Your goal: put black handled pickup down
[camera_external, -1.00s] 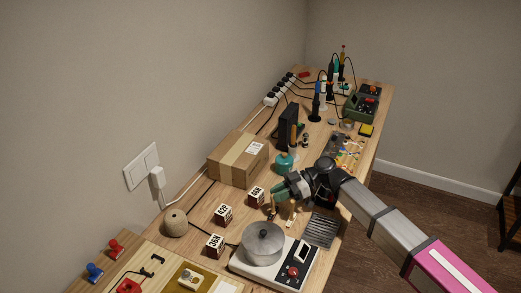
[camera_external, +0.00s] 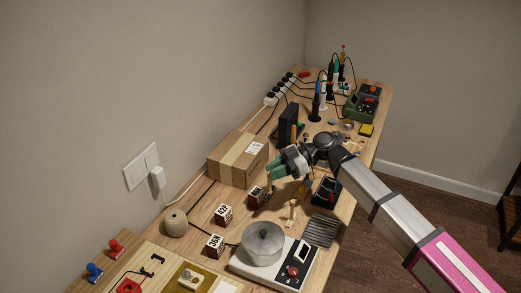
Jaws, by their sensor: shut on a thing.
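My gripper (camera_external: 273,173) is in the middle of the external view, above the workbench and just right of the cardboard box. It is shut on a small, thin thing that hangs below its fingers, which I take to be the black handled pickup (camera_external: 268,187). Only a brownish, narrow part of it shows; its handle is hidden by the fingers. It hangs close to the dark red numbered block (camera_external: 256,196), and I cannot tell whether it touches the bench.
The cardboard box (camera_external: 237,159) stands left of my gripper. A pot (camera_external: 263,241) sits on a white hotplate nearer the camera. A small wooden piece (camera_external: 291,212), a ribbed grey tray (camera_external: 321,231) and a dark box with red parts (camera_external: 326,191) lie to the right.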

